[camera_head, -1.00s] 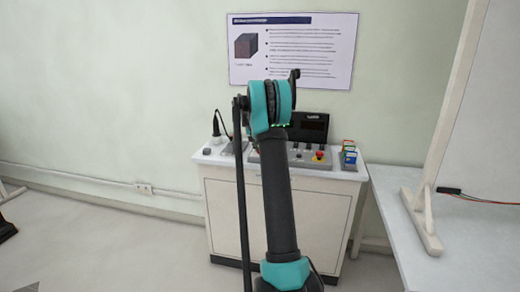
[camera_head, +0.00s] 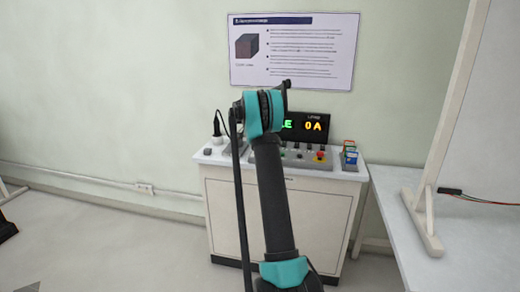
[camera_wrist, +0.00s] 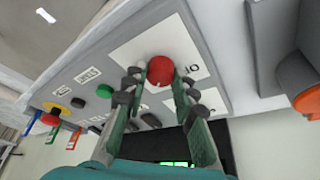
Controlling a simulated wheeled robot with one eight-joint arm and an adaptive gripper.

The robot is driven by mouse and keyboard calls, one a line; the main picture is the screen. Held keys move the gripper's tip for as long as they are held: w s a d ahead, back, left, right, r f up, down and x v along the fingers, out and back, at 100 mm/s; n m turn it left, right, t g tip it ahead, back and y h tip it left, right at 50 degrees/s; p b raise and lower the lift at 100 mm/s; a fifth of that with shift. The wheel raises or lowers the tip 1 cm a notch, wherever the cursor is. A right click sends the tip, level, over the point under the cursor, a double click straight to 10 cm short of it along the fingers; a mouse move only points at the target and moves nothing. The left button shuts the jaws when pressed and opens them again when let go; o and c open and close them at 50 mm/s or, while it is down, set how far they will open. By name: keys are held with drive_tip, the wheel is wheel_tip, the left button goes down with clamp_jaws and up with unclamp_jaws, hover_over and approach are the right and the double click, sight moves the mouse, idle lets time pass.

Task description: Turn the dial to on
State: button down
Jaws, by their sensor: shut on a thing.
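The dial is a round red knob (camera_wrist: 160,69) on a white plate with black markings, part of the grey control panel (camera_wrist: 205,70). My gripper (camera_wrist: 159,76) has one fingertip on each side of the knob and is shut on it. A small pale mark shows on the knob's face. The panel sits on a white cabinet (camera_head: 280,215). In the head view my arm hides the knob and the gripper. The black display (camera_head: 322,133) behind the panel is lit, with green characters partly hidden and yellow "0A".
A black plug-like device (camera_head: 217,126) stands at the left. A white table (camera_head: 405,225) is at right.

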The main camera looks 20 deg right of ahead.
idle(0.3)
drive_tip(key=c, duration=1.2)
unclamp_jaws()
drive_tip(key=v, duration=1.2)
drive_tip(key=s+a+f+n+t+y, duration=0.1)
drive_tip(key=s+a+f+n, duration=0.2)
drive_tip(key=s, duration=0.4)
drive_tip(key=s+a+f+n+y, duration=0.1)
drive_tip(key=s+a+n, duration=0.1)
drive_tip(key=s+a, duration=0.45)
drive_tip(key=s+a+f+n+t, duration=0.1)
drive_tip(key=s+a+n, duration=0.15)
drive_tip(key=s, duration=0.65)
drive_tip(key=s+a+f+n+y, duration=0.1)
drive_tip(key=s+a+f+n, duration=0.1)
drive_tip(key=s+f, duration=0.3)
drive_tip(key=s+a+f+n+t, duration=0.1)
drive_tip(key=s+a+f+n, duration=0.2)
drive_tip(key=s, duration=1.1)
drive_tip(key=s+a+f+n+y, duration=0.1)
drive_tip(key=s+a+f+n, duration=0.2)
drive_tip(key=s+f, duration=0.3)
drive_tip(key=shift+s+f+y, duration=0.15)
drive_tip(key=shift+s+f, duration=0.05)
drive_tip(key=shift+s, duration=0.65)
drive_tip(key=shift+s+f+y, duration=0.15)
drive_tip(key=shift+s, duration=0.7)
